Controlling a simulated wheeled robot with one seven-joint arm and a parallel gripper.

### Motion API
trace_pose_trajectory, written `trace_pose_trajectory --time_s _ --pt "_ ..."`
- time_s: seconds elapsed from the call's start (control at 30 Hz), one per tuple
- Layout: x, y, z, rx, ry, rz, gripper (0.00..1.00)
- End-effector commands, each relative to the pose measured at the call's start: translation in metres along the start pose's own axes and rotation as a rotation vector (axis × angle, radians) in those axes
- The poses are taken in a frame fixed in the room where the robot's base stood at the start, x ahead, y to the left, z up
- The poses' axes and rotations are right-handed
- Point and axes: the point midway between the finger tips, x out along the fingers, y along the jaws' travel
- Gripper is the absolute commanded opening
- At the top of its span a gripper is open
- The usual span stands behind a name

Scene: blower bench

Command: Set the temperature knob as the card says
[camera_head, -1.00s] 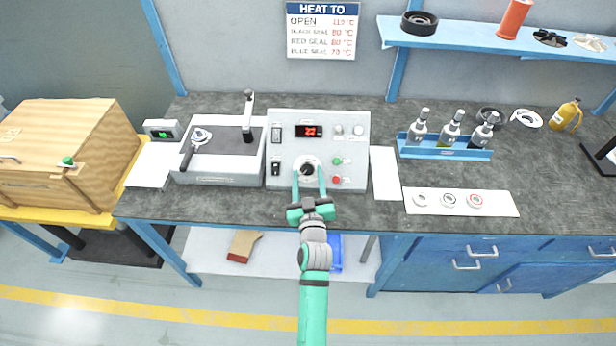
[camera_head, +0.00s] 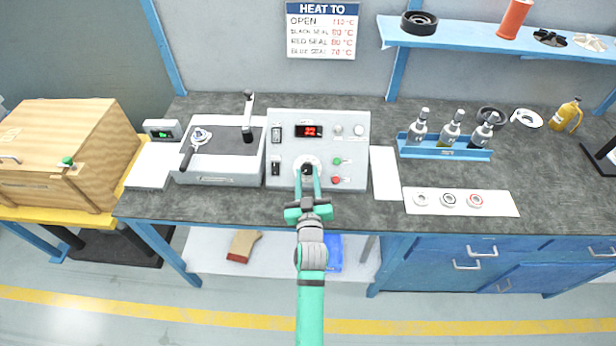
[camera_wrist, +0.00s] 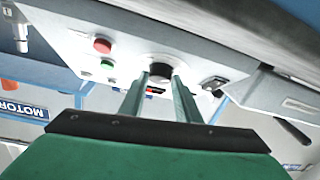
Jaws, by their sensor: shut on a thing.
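The temperature knob (camera_head: 307,169) is a black round knob on a white dial, low in the middle of the grey control box. My gripper (camera_head: 307,172) reaches it from the front, with its green fingers shut on the knob. The knob (camera_wrist: 160,70) also shows between the two fingertips (camera_wrist: 160,82) in the wrist view. A red display (camera_head: 309,131) is lit above it; its digits are too small to read surely. The card (camera_head: 322,30) on the wall is headed HEAT TO. It lists OPEN 110 °C, black seal 80 °C, red seal 80 °C and blue seal 70 °C, in small blurred print.
A green button (camera_head: 337,161) and a red button (camera_head: 336,180) sit right of the knob. Switches (camera_head: 276,168) sit at its left. A press-like device (camera_head: 219,153) stands left of the box. A blue rack (camera_head: 445,152) of bottles and a white strip with rings (camera_head: 489,210) lie right.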

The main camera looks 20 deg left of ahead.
Motion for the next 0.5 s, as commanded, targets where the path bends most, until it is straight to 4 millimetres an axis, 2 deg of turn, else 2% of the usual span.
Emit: trace_pose_trajectory --time_s 0.5 --pt "0.0002 -0.0005 -0.0004 0.117 -0.009 0.127 0.07"
